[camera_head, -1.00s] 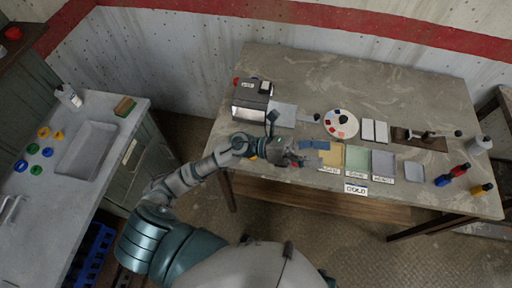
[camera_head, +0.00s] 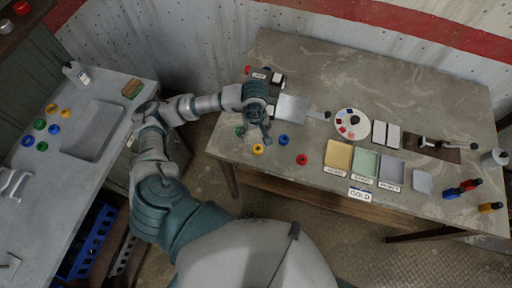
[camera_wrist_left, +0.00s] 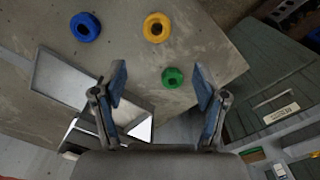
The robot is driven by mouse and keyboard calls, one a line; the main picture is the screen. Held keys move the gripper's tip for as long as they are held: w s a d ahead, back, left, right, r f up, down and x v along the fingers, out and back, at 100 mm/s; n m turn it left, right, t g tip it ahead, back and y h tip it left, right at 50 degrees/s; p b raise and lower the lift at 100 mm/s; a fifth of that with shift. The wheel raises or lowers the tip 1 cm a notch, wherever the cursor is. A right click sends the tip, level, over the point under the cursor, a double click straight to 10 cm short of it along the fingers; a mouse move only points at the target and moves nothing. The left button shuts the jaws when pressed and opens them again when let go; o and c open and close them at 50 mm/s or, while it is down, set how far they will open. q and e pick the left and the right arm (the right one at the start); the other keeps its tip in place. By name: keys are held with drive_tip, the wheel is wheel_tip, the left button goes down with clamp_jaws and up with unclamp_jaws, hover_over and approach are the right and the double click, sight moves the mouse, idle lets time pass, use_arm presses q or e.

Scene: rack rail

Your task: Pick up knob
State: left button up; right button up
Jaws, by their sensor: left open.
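Several ring-shaped knobs lie on the table near its front left edge. The yellow knob (camera_head: 258,149), blue knob (camera_head: 284,140) and red knob (camera_head: 302,160) are in the open, and the green knob (camera_head: 239,131) is beside my left gripper (camera_head: 256,132). In the left wrist view, the blue knob (camera_wrist_left: 85,27) and yellow knob (camera_wrist_left: 157,27) lie beyond the fingertips. The green knob (camera_wrist_left: 173,77) appears between the spread fingers of my left gripper (camera_wrist_left: 160,82), which is open and empty. I cannot tell its height above the table. My right gripper is out of view.
A dark labelled box (camera_head: 262,74) and a grey plate (camera_head: 291,108) are close to my left arm. Coloured trays (camera_head: 364,162), a palette (camera_head: 352,124) and bottles (camera_head: 470,185) stand to the right. A counter (camera_head: 98,93) with more coloured rings is at the left.

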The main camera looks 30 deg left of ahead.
use_arm(q)
hover_over(258, 149)
drive_tip(key=f, duration=0.4)
drive_tip(key=shift+w+a+f, duration=0.15)
drive_tip(key=shift+w+a, duration=0.15)
drive_tip(key=shift+a, duration=0.1)
drive_tip(key=shift+s+d+f, duration=0.1)
drive_tip(key=shift+d+f, duration=0.35)
drive_tip(key=shift+f, duration=0.05)
wheel_tip(258, 149, down, 4)
drive_tip(key=shift+s+r+p, duration=0.1)
drive_tip(key=shift+s+p, duration=0.05)
drive_tip(key=shift+p, duration=0.45)
drive_tip(key=shift+a+f, duration=0.2)
drive_tip(key=shift+f, duration=0.15)
drive_tip(key=shift+a+f, duration=0.15)
drive_tip(key=shift+a, duration=0.15)
drive_tip(key=shift+d, duration=0.5)
drive_tip(key=c, duration=1.2)
